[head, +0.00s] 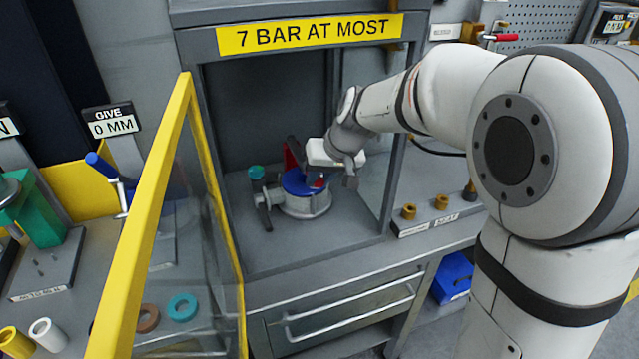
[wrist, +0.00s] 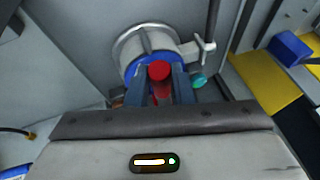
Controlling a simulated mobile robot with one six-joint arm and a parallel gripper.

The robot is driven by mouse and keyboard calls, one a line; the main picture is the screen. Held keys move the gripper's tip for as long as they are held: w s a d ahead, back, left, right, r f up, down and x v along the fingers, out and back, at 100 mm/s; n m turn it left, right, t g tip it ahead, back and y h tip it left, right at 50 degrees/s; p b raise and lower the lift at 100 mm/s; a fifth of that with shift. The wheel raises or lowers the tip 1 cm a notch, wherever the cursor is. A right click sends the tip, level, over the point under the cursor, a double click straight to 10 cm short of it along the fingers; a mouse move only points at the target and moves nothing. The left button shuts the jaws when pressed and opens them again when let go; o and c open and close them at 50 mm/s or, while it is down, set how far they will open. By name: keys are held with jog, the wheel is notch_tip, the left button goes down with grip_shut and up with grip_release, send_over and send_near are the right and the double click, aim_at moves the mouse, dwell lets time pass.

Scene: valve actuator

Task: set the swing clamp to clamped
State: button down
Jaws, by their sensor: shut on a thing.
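A round grey fixture (head: 305,208) with a blue top (head: 298,184) stands on the floor of the grey cabinet; the wrist view shows its grey rim (wrist: 122,45) and blue part (wrist: 131,66). A red round-ended handle (wrist: 159,71) rises from it. My gripper (wrist: 160,82) is shut on this red handle, one finger on each side. In the head view my gripper (head: 325,168) is over the fixture's right side and hides part of it. A red upright piece (head: 291,158) shows behind it. I cannot tell the clamp's setting from these views.
A teal knob (head: 256,172) and a grey lever (head: 264,213) are at the fixture's left. The yellow-framed clear door (head: 150,220) stands open at left. The cabinet's right post (head: 392,185) is close to my arm. Brass fittings (head: 409,211) sit on the bench at right.

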jog(key=shift+w+d, duration=0.15)
jog(key=shift+d, duration=0.05)
jog(key=c, duration=1.6)
grip_release()
jog(key=shift+c, duration=0.2)
jog(key=shift+o, duration=0.7)
jog(key=shift+d, duration=0.15)
jog(key=shift+o, duration=1.2)
jog(key=shift+a, duration=0.2)
jog(key=shift+r, duration=0.15)
jog(key=v, duration=0.7)
jog(key=shift+s+r, duration=0.25)
jog(key=shift+r, duration=0.05)
jog(key=shift+d, duration=0.1)
